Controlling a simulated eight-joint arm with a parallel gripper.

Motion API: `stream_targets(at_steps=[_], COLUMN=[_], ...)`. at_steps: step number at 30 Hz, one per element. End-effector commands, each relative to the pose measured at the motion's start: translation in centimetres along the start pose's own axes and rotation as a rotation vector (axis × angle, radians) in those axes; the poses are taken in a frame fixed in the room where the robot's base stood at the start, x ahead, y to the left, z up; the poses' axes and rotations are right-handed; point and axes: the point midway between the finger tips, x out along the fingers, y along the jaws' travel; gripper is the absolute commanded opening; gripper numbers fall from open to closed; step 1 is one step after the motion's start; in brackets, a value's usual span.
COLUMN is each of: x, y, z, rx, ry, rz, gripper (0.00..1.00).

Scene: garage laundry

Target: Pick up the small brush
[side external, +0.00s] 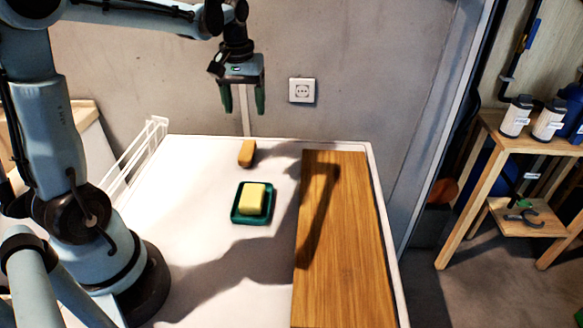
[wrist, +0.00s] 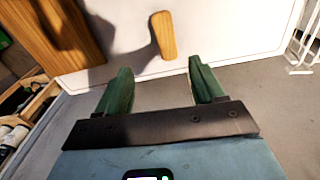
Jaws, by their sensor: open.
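The small brush (side external: 247,153) is a short tan wooden piece lying near the back edge of the white table top. It also shows in the wrist view (wrist: 163,35), ahead of the fingertips and roughly between their lines. Its bristles are not visible. My gripper (side external: 242,108) hangs above and behind the brush with its green fingers pointing down, apart from it. The gripper is open and empty, and its two spread fingers also show in the wrist view (wrist: 158,80).
A yellow block (side external: 253,198) sits in a dark green dish (side external: 237,216) in front of the brush. A wooden board (side external: 345,270) covers the table's right side. A white rack (side external: 130,155) stands at the left edge. The wall with a socket (side external: 302,91) is close behind.

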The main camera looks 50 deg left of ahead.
Motion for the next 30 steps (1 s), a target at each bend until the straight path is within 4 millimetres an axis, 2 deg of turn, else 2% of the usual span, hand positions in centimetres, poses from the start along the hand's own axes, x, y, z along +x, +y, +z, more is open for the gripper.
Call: stream_targets(at_steps=[6, 11, 18, 26, 30], x=[1.0, 2.8, 6.3, 7.9, 9.3], y=[-0.9, -1.0, -1.0, -1.0, -1.0], z=[-1.3, -1.2, -1.0, -0.9, -0.8], rx=[-0.06, -0.062, -0.06, -0.059, -0.059], ry=[-0.044, -0.045, -0.044, -0.043, -0.043], rz=[-0.017, -0.018, -0.017, -0.017, -0.017], gripper=[0.68, 0.68, 0.68, 0.68, 0.68])
